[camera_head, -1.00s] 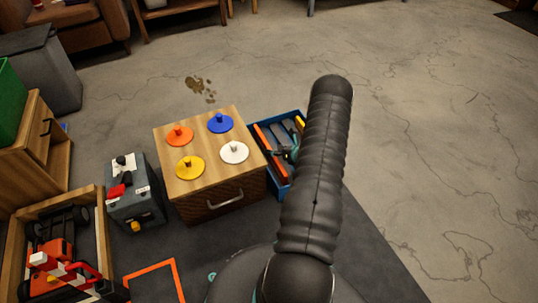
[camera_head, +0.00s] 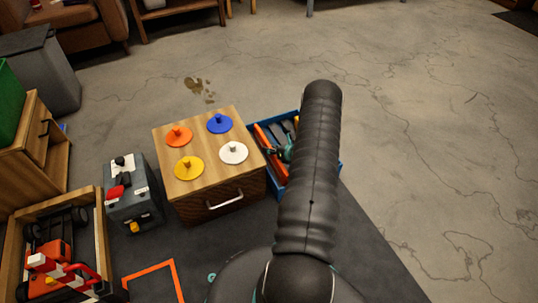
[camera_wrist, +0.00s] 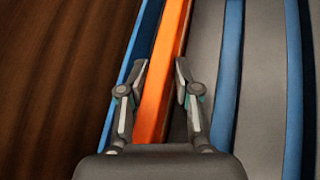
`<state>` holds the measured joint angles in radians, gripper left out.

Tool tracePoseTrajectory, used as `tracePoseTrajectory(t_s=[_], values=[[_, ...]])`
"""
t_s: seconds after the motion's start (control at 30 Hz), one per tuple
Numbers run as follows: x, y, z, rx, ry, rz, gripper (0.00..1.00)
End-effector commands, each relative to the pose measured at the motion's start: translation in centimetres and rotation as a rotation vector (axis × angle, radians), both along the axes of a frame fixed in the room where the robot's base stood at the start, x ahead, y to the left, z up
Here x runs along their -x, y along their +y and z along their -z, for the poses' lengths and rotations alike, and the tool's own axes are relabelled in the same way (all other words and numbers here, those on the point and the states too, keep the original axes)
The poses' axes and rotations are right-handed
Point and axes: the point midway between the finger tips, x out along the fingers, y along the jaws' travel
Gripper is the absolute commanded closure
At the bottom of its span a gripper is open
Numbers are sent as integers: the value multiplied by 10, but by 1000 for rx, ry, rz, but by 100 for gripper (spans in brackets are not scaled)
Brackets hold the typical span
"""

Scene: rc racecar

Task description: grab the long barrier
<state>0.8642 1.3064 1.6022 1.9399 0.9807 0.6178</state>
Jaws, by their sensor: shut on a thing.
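The long barrier looks to be the long orange bar (camera_wrist: 168,60). It lies lengthwise along the left inner side of the blue crate, and it also shows in the head view (camera_head: 261,136). My gripper (camera_wrist: 160,82) is shut on it in the wrist view, one finger on each side. In the head view my gripper (camera_head: 272,152) is at the bar, inside the crate (camera_head: 328,180). My arm hides much of the crate and its right side there.
A wooden cabinet (camera_head: 218,187) with orange, blue, yellow and white knobbed discs stands directly left of the crate. A grey box (camera_head: 133,200) stands further left. A wooden bin (camera_head: 100,235) holds an orange car and a striped piece. Open floor lies right.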

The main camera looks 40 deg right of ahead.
Motion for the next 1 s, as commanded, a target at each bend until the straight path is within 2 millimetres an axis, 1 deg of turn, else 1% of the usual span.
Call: tracePoseTrajectory(t_s=[0.03,0.27,0.43,0.57,0.7,0.8,1.0], values=[[-1,6,0,-4,-2,-11,100],[-3,9,-1,-6,-4,-17,100],[-3,9,-8,-6,-4,-18,100],[-3,9,-23,-5,-5,-18,100],[-2,7,-46,-4,-5,-16,100],[18,-9,-54,-4,-3,-3,100],[50,-29,-75,-2,-2,1,100]])
